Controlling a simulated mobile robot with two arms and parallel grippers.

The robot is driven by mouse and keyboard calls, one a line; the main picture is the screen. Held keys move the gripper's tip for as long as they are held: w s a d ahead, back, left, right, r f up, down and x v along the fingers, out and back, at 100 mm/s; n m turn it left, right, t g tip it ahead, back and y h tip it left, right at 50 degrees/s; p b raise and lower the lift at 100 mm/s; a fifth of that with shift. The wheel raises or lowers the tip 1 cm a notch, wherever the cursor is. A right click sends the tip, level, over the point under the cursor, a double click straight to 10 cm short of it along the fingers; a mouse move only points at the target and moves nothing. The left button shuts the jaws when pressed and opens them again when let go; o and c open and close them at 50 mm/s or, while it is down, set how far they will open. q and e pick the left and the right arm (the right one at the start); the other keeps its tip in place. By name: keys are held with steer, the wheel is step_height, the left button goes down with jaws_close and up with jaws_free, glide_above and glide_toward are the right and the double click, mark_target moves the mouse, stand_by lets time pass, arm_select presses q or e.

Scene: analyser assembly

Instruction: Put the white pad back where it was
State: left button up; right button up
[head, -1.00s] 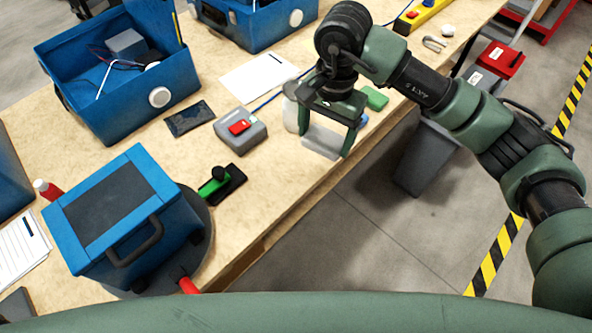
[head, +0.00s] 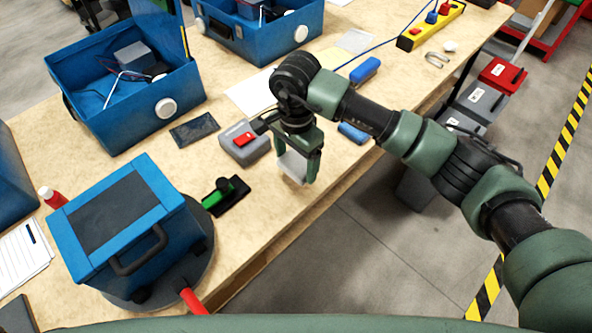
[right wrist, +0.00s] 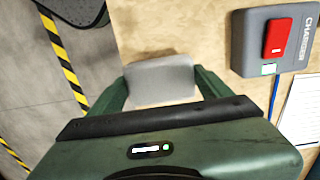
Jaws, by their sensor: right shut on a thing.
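The white pad (head: 292,166) is between the fingers of my right gripper (head: 298,178), low over the table near its front edge. In the right wrist view the pad (right wrist: 160,80) is a pale rounded plate, with one finger of the gripper (right wrist: 160,92) at each side. The gripper is shut on it. I cannot tell whether the pad touches the table. The grey charger (head: 245,149) with a red part stands just left of the gripper; it also shows in the right wrist view (right wrist: 250,62). My left gripper is not in view.
A blue case (head: 135,235) stands on a round turntable. Blue blocks (head: 365,70) lie behind my arm. Open blue boxes (head: 115,115) stand at the back.

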mark_target(296, 175)
step_height(296, 175, down, 5)
steer(key=shift+f+p, duration=0.15)
steer(key=shift+p, duration=0.2)
steer(key=shift+f+b, duration=0.2)
steer(key=shift+b, duration=0.1)
steer(key=o, duration=1.3)
steer(key=shift+r, duration=0.1)
